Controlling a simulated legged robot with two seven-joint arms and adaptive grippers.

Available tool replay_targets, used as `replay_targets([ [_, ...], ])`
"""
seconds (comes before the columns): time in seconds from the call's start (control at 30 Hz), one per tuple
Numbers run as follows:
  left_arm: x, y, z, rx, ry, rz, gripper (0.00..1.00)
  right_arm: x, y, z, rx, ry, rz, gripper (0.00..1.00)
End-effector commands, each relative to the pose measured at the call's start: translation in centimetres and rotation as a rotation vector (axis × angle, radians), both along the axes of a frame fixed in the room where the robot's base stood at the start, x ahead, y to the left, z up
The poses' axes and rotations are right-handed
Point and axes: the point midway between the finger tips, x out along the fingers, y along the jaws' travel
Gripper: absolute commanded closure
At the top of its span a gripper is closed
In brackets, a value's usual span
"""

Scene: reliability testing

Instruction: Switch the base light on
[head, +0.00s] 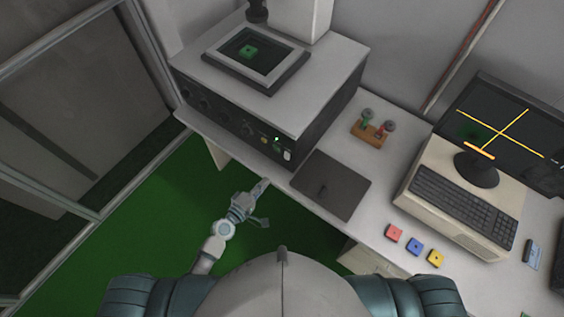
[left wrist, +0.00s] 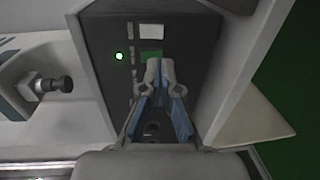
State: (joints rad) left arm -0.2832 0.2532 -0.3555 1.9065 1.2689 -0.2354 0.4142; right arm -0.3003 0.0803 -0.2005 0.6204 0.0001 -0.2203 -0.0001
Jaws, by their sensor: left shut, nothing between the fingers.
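A large machine with a dark front panel (head: 225,120) stands on the white desk. The panel carries knobs, an orange button (head: 264,140), a green switch (head: 277,147) and a white switch (head: 287,155). In the left wrist view the white switch (left wrist: 151,31), a lit green dot (left wrist: 119,56) and the green switch (left wrist: 152,56) show, with labels too small to read. My left gripper (head: 264,184) is shut and empty, in front of the desk edge below the panel. In the left wrist view its fingertips (left wrist: 160,64) overlap the green switch's lower part; contact cannot be told. My right gripper is out of view.
A dark plate (head: 330,184), a wooden block with levers (head: 370,133), coloured blocks (head: 414,246) and a computer (head: 455,200) stand to the right. Green floor lies below the desk.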

Motion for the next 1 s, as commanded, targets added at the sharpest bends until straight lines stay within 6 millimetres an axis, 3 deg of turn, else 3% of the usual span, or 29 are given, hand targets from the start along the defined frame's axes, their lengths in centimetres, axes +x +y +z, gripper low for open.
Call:
replay_targets([
  [0.3,5.6,-4.0,-0.7,-0.001,-0.001,-0.001,1.0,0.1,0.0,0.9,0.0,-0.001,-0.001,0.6],
  [0.5,7.9,-5.7,-1.1,0.002,-0.001,-0.001,1.0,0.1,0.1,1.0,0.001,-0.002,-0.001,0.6],
  [1.0,8.7,-6.3,-1.3,0.002,0.0,-0.001,1.0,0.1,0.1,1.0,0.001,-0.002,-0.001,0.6],
])
